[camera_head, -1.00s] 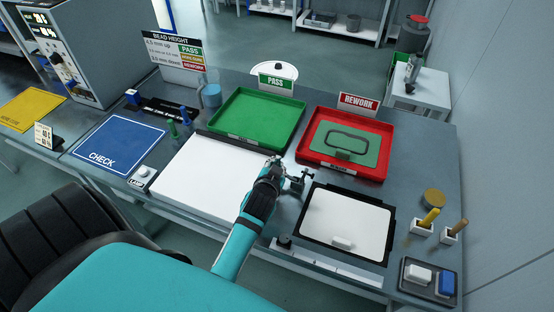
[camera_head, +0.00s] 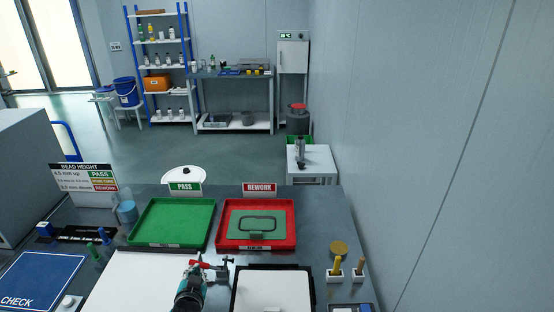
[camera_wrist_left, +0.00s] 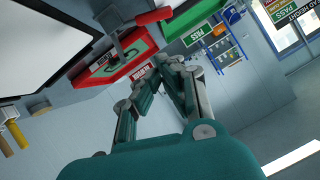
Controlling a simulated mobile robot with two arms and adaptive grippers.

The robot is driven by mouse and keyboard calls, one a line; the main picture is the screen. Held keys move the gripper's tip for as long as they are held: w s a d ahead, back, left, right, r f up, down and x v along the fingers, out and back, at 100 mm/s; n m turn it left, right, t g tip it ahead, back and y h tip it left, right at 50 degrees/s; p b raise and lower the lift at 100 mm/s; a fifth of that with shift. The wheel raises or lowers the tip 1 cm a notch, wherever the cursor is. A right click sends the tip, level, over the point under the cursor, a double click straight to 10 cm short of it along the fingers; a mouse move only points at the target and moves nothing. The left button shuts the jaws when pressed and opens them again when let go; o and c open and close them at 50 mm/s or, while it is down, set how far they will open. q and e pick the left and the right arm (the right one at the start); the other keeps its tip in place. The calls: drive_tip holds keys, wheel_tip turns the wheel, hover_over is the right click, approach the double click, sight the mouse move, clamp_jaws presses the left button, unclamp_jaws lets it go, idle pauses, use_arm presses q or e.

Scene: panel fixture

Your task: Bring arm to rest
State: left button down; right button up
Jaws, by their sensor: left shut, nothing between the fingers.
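My left gripper (camera_head: 194,270) shows at the bottom of the head view, over the edge of the white board (camera_head: 130,285). In the left wrist view my left gripper (camera_wrist_left: 172,62) has its fingers together at the tips, with nothing between them. A clamp with a red handle (camera_head: 208,264) stands just right of it; whether they touch cannot be told. My right gripper is in neither view.
The green PASS tray (camera_head: 172,243) and red REWORK tray (camera_head: 285,243), with a gasket-shaped ring (camera_head: 257,217) on a green panel, lie beyond the gripper. A black-framed white plate (camera_head: 272,290) is to the right. The blue CHECK mat (camera_head: 40,280) is left.

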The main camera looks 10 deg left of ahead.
use_arm(q)
drive_tip(key=s+d+r+m+g+h, duration=0.15)
drive_tip(key=s+d+g, duration=0.4)
drive_tip(key=s, duration=0.75)
drive_tip(key=s+d+m+g+h, duration=0.1)
drive_tip(key=s+d+g+h, duration=0.2)
drive_tip(key=s+d, duration=0.8)
drive_tip(key=s+a+f+g+b, duration=0.1)
drive_tip(key=s+a+f+b, duration=0.1)
drive_tip(key=f, duration=1.2)
drive_tip(key=s+a+f+b, duration=0.1)
drive_tip(key=f+b, duration=0.2)
drive_tip(key=f, duration=1.2)
drive_tip(key=s+a+f+b, duration=0.1)
drive_tip(key=s+f+b, duration=0.1)
drive_tip(key=s+f, duration=0.7)
drive_tip(key=s+a+f+g+b, duration=0.1)
drive_tip(key=s+a+f+b, duration=0.1)
drive_tip(key=s+f, duration=0.7)
wheel_tip(320, 180, down, 5)
drive_tip(key=shift+f+b, duration=0.1)
drive_tip(key=shift+b, duration=0.25)
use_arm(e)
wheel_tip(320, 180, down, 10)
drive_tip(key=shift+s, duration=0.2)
use_arm(q)
drive_tip(key=shift+a+g, duration=0.1)
drive_tip(key=shift+g, duration=0.15)
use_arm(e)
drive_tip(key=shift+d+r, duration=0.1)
